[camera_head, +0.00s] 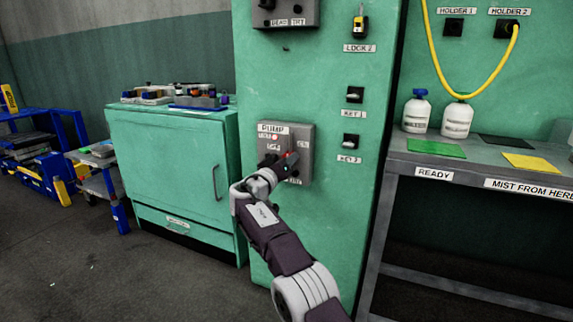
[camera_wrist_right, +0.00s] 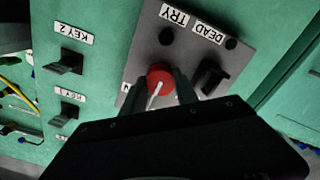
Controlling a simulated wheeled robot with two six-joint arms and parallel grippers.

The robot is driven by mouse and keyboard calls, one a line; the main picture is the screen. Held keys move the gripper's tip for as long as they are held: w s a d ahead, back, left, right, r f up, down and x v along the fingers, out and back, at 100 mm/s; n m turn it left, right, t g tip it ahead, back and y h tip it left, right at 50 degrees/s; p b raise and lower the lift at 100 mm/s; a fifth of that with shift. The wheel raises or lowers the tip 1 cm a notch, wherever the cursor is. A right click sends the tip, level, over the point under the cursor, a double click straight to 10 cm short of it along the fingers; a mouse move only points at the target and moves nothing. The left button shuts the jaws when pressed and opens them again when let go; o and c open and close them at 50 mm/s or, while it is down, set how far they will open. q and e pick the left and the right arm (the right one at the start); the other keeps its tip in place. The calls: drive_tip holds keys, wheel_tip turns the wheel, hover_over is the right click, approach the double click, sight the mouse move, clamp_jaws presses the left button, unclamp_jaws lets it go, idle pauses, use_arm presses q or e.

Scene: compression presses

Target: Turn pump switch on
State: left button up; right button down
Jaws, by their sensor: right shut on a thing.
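The grey pump panel (camera_head: 303,134) is on the green cabinet front in the head view, with a PUMP label at its top. My right gripper (camera_head: 283,163) reaches the panel's lower part and hides some of it. In the right wrist view, my right gripper (camera_wrist_right: 160,84) is shut on a red knob (camera_wrist_right: 159,74) with a white pointer line, one dark finger on each side. The panel (camera_wrist_right: 150,52) there also carries TRY and DEAD labels and a black switch (camera_wrist_right: 210,77). My left gripper is not in view.
KEY 1 (camera_head: 354,95) and KEY 2 (camera_head: 350,140) switches are right of the panel. A grey bench (camera_head: 470,165) with white bottles (camera_head: 457,119) stands further right. A green cabinet (camera_head: 170,160) with a handle stands left. Open floor is at lower left.

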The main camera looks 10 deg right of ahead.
drive_tip(key=shift+f, duration=0.15)
drive_tip(key=c, duration=0.9)
unclamp_jaws()
drive_tip(key=shift+c, duration=0.2)
drive_tip(key=b+v, duration=0.3)
drive_tip(key=v, duration=0.6)
